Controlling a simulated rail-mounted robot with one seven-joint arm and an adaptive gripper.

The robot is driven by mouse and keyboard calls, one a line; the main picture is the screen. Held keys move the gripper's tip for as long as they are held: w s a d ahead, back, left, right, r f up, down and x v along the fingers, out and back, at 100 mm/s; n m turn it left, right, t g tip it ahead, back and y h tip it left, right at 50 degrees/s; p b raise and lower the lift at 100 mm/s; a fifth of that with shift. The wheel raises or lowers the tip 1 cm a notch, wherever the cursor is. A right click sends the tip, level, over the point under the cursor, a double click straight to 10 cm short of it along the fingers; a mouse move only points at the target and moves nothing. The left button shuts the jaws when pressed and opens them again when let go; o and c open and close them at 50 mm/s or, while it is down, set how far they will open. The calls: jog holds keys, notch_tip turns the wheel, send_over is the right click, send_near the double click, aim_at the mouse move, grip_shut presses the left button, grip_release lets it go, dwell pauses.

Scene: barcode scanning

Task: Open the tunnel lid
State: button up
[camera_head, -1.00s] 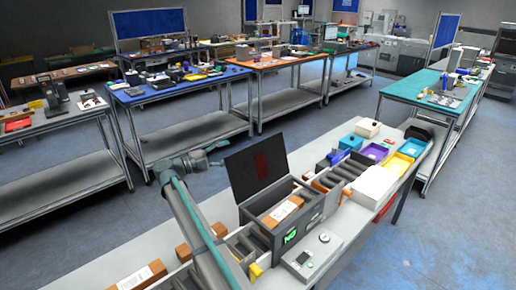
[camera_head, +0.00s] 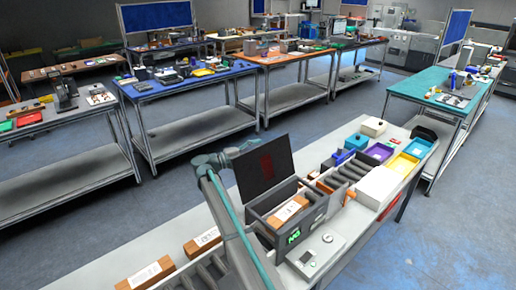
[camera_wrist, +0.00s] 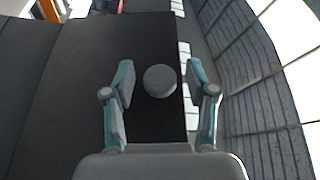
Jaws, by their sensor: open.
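The tunnel (camera_head: 318,220) is a dark grey box on the long white bench, with a green display on its front. Its dark lid (camera_head: 264,168) stands raised and leans back from the rear of the box, so the top is open. A brown box with a white label (camera_head: 289,209) shows inside. In the wrist view, a dark panel (camera_wrist: 95,60), apparently the lid, carries a round grey knob (camera_wrist: 160,82). My gripper (camera_wrist: 160,66) is open, with one finger on each side of the knob. In the head view it is beside the lid, partly hidden.
Rollers (camera_head: 348,172) run along the bench beside the tunnel. A small device (camera_head: 317,256) lies in front of it. Blue (camera_head: 356,141), purple (camera_head: 380,152) and yellow (camera_head: 402,165) trays and a white box (camera_head: 378,188) stand to the right. Brown boxes (camera_head: 150,273) lie at the left.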

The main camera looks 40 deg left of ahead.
aim_at(261, 152)
jog(key=shift+w+d, duration=0.1)
jog(key=shift+w, duration=0.05)
grip_shut()
dwell(0.4)
jog(key=d+b, duration=0.1)
jog(key=b, duration=0.1)
jog(key=d+m+b, duration=0.1)
jog(key=b, duration=0.1)
jog(key=shift+s+r+g, duration=0.15)
jog(key=shift+s+g, duration=0.05)
jog(key=shift+g, duration=0.1)
jog(key=shift+s+d+r+m+b, duration=0.1)
jog(key=shift+d+r+m+b, duration=0.25)
jog(key=shift+d+m+b, duration=0.35)
jog(key=shift+d+r+g+b, duration=0.15)
jog(key=shift+r+g+b, duration=0.15)
jog(key=shift+b, duration=0.05)
